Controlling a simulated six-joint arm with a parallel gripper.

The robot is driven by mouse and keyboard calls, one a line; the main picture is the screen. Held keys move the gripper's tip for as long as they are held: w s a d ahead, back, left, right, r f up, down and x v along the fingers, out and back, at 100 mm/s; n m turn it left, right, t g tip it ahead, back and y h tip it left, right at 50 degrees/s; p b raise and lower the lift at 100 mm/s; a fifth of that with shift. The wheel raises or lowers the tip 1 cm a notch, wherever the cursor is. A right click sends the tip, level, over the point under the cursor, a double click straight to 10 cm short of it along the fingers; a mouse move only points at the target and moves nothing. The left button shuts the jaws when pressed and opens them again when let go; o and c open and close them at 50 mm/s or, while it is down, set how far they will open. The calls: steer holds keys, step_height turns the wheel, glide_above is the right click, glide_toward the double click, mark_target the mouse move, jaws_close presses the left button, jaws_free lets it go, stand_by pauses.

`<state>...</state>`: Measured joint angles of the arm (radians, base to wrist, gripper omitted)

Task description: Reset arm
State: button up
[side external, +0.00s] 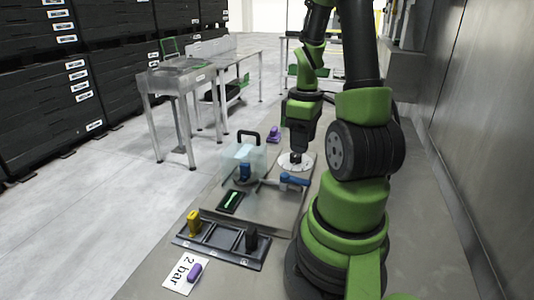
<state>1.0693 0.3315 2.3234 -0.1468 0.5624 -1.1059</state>
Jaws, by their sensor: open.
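My gripper (297,158) points down at the end of my black and green arm. It is above a round white disc (306,163) on the grey base plate (275,218). The fingers are small and partly dark in this view, and I see nothing held between them. Whether the fingertips touch the disc I cannot tell.
On the plate are a clear box with a black handle (248,137), a blue-handled part (293,179) and a black-green display (230,201). A dark rack (220,252) holds yellow and black pieces in front. A purple piece lies on a "2 bar" card (180,281). A wall stands right.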

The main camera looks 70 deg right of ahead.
steer(key=w+a+r+m+t+h, duration=0.1)
steer(key=w+a+r+t, duration=0.2)
steer(key=w+a+r, duration=0.5)
steer(key=s+a+r+m+t+y, duration=0.1)
steer(key=s+a+r+t, duration=0.1)
steer(key=a+r, duration=0.2)
steer(key=s+a+r+t+y, duration=0.2)
steer(key=a+r, duration=0.2)
steer(key=a, duration=0.6)
steer(key=shift+s+a+m, duration=0.2)
steer(key=shift+m, duration=0.2)
stand_by(3.6)
